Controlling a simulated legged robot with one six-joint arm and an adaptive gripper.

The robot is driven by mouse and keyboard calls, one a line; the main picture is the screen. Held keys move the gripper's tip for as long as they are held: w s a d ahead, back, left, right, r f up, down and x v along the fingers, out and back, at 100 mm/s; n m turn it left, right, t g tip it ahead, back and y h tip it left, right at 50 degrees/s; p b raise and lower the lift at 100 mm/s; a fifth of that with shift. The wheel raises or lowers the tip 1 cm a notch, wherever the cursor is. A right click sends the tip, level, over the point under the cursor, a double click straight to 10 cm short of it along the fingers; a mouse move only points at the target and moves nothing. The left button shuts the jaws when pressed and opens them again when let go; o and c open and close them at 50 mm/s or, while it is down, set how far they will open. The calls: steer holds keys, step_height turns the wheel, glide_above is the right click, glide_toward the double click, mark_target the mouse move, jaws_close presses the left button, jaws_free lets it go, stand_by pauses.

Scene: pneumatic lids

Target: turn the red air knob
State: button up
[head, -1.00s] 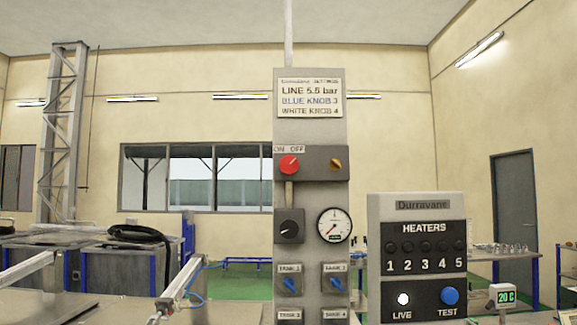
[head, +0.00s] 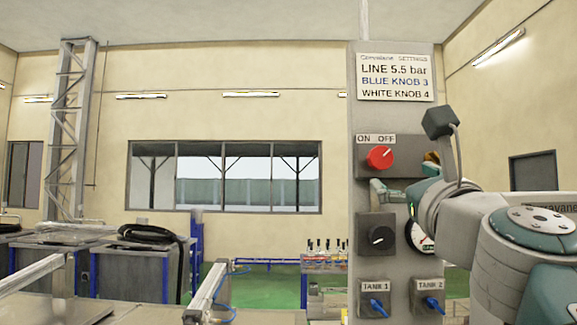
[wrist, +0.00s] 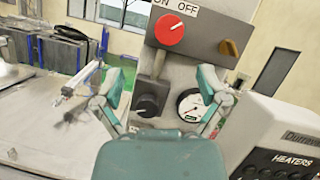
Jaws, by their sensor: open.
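The red air knob (head: 380,157) sits on a grey box on the panel, under the ON and OFF labels (head: 376,139). Its white mark points up and right, toward OFF. It also shows whole at the top of the wrist view (wrist: 170,30). My gripper (head: 384,190) is in front of the panel, just below the red knob in the head view. In the wrist view my gripper (wrist: 160,88) has its two teal fingers spread apart with nothing between them. The red knob lies beyond and above the fingertips there, clear of both.
A black knob (head: 377,236) is below on the panel, with a round gauge (wrist: 192,106) beside it. A yellow knob (wrist: 231,47) is right of the red one. Blue tank knobs (head: 377,306) sit lower. The heater box (wrist: 278,140) stands at the right.

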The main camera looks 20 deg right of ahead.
mark_target(382, 160)
steer(key=w+d, duration=0.1)
steer(key=w+r, duration=0.1)
steer(key=w+d, duration=0.1)
steer(key=w, duration=0.1)
steer(key=shift+w+d+r, duration=0.1)
steer(key=shift+d+r, duration=0.15)
steer(key=shift+d, duration=0.05)
steer(key=x, duration=0.3)
steer(key=a+x, duration=0.1)
steer(key=x, duration=0.1)
steer(key=shift+w+d+r, duration=0.2)
steer(key=shift+w, duration=0.35)
steer(key=c, duration=1.2)
